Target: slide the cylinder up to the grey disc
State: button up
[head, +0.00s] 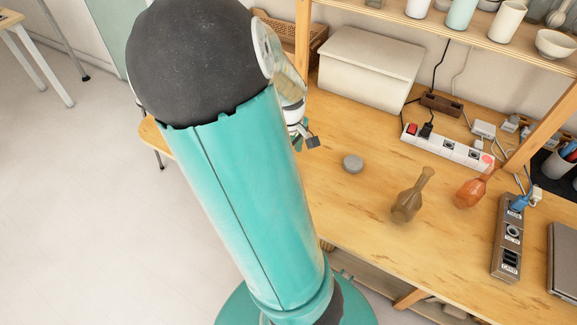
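The grey disc (352,163) lies flat on the wooden table, left of a brown bottle. My gripper (305,142) is at the table's left part, a little left of and behind the disc and apart from it. I cannot make out a separate cylinder on the open tabletop. The area behind my arm is hidden.
Behind are a white box (368,66) and a white power strip (447,147). A grey socket strip (508,240) lies at right. The table front is clear.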

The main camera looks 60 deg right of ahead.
notch_tip(320, 180, down, 6)
jog(key=shift+r, duration=0.1)
dwell(0.4)
jog(key=c, duration=1.4)
